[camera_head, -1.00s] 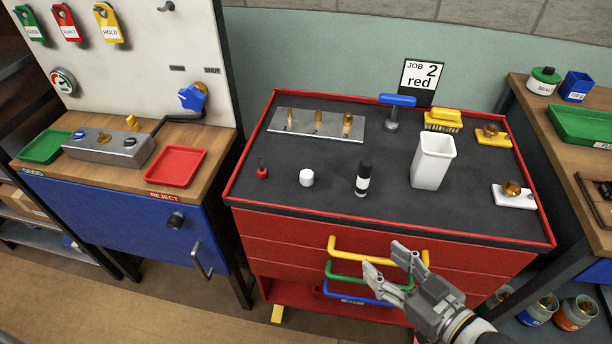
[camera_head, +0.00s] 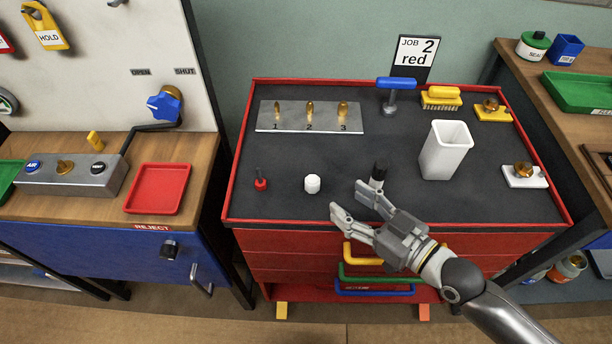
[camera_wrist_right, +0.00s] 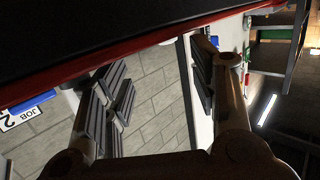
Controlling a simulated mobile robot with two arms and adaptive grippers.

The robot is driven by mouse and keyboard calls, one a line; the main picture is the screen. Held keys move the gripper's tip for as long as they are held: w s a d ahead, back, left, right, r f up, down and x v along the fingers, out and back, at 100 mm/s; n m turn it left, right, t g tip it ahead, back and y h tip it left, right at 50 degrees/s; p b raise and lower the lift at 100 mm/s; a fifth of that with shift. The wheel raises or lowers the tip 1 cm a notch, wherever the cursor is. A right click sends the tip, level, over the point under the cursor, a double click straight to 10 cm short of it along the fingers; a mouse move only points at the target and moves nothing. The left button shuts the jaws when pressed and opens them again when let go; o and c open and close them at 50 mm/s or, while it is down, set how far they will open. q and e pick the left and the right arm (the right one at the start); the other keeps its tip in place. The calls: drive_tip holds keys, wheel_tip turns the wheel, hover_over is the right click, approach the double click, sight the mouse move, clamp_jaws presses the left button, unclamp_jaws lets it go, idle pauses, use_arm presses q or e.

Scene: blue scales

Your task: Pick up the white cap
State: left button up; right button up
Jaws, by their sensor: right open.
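The white cap (camera_head: 312,184) stands on the dark top of the red tool cabinet (camera_head: 300,222), near its front edge. It is a small white cylinder, between a small red-based item (camera_head: 261,181) and a black bottle (camera_head: 378,173). My right gripper (camera_head: 350,202) is open and empty near the cabinet's front edge, to the right of the cap and apart from it. It partly hides the black bottle. The right wrist view shows the open fingers (camera_wrist_right: 158,95) with nothing between them; the cap does not show there. My left gripper is not in view.
A white square cup (camera_head: 446,150) stands right of the gripper. Behind are a numbered plate (camera_head: 310,118), a blue-handled tool (camera_head: 393,95) and a yellow brush (camera_head: 441,97). A red tray (camera_head: 158,188) lies on the left bench. The cabinet top around the cap is clear.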

sight(317, 184)
drive_tip(key=x, duration=0.3)
drive_tip(key=shift+r, duration=0.1)
drive_tip(key=shift+w+a+p, duration=0.25)
drive_tip(key=shift+a+p, duration=0.05)
drive_tip(key=shift+a, duration=0.1)
drive_tip(key=x, duration=0.2)
drive_tip(key=p+x, duration=0.1)
drive_tip(key=x, duration=0.1)
drive_tip(key=shift+s+a, duration=0.2)
drive_tip(key=shift+a, duration=0.05)
drive_tip(key=shift+w+a, duration=0.2)
drive_tip(key=shift+w, duration=0.05)
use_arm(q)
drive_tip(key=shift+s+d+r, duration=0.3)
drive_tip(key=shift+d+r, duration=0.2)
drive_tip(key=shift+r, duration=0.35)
use_arm(e)
drive_tip(key=shift+s, duration=0.1)
drive_tip(key=shift+c, duration=0.2)
drive_tip(key=c, duration=0.8)
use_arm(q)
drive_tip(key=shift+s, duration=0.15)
use_arm(e)
drive_tip(key=shift+c, duration=0.2)
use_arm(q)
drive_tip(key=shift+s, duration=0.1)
